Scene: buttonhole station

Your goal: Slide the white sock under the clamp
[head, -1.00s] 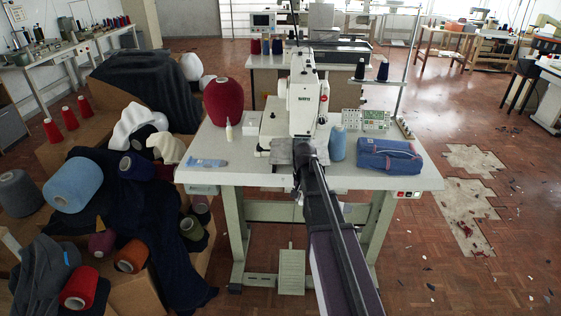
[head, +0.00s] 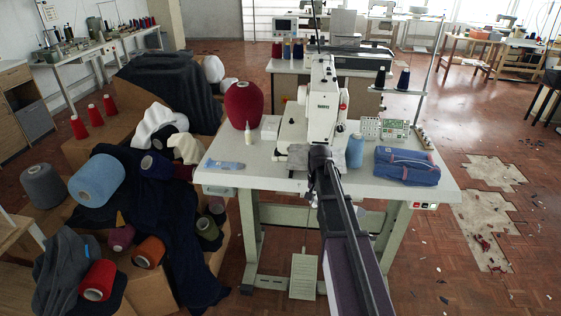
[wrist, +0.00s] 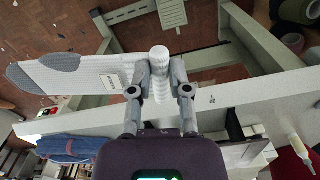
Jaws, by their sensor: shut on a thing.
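My gripper (wrist: 159,90) is shut on the white sock (wrist: 85,78) in the wrist view. The sock is pale with grey heel and toe patches and a small label. Its foot sticks out to the left of the fingers, and a ribbed whitish end stands between them. The sock is above the front edge of the table. In the head view my arm hides the gripper and sock, in front of the white sewing machine (head: 322,105). The clamp is not clearly visible; my arm covers the area below the machine head.
The table (head: 270,178) carries a dark red cone (head: 243,105), a white bottle (head: 249,133), a light blue cone (head: 355,150) and a blue pouch (head: 407,166). Boxes heaped with dark cloth and yarn cones stand at the left. Floor on the right is mostly open, with patches and scraps.

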